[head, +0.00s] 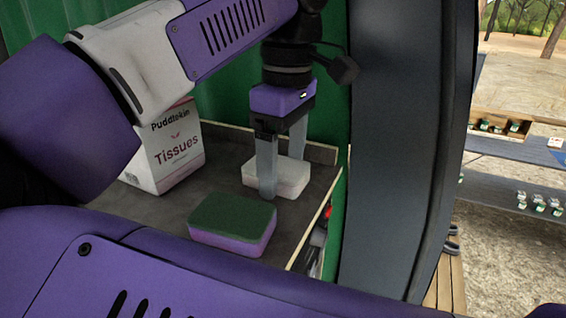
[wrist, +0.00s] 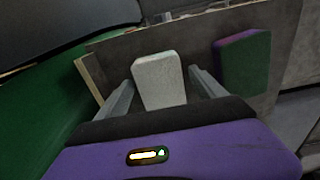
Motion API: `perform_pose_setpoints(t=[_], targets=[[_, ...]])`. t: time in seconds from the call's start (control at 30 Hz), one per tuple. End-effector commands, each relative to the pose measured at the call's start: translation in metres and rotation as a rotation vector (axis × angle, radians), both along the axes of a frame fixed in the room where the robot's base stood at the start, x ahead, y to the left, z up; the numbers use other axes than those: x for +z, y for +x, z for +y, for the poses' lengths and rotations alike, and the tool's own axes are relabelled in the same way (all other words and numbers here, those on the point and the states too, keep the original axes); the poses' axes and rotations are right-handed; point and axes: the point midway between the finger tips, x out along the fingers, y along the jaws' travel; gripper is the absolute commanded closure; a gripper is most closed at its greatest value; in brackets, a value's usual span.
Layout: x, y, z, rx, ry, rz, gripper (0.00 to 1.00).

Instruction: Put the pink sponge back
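A sponge with a green top and pinkish-purple sides (head: 232,224) lies flat on the dark grey shelf, near its front edge. It also shows at the right in the wrist view (wrist: 243,62). A whitish block (head: 290,172) lies behind it on the same shelf; in the wrist view this block (wrist: 159,82) is between my fingers. My gripper (head: 282,176) points down with its fingers apart, one on either side of the whitish block. In the wrist view the gripper (wrist: 162,78) is open, with a gap on the right of the block. Whether the left finger touches it is unclear.
A white tissue box (head: 166,152) stands on the shelf (head: 170,212) to the left, partly behind my arm. A low rim runs along the back. A green wall (head: 225,95) rises behind, and a dark upright pillar (head: 400,130) stands to the right. Outdoor shelves lie beyond.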

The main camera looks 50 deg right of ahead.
Motion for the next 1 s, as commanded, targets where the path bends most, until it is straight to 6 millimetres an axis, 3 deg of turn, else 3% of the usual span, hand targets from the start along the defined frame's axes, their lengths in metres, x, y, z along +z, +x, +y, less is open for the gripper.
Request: perform_pose_setpoints(t=[0.37, 0.8, 1.0], targets=[[0.009, 0.001, 0.000, 0.001, 0.000, -0.002, 0.21], [0.096, -0.003, -0.001, 0.002, 0.000, -0.004, 0.21], [0.117, -0.004, -0.001, 0.002, 0.001, -0.001, 0.21]])
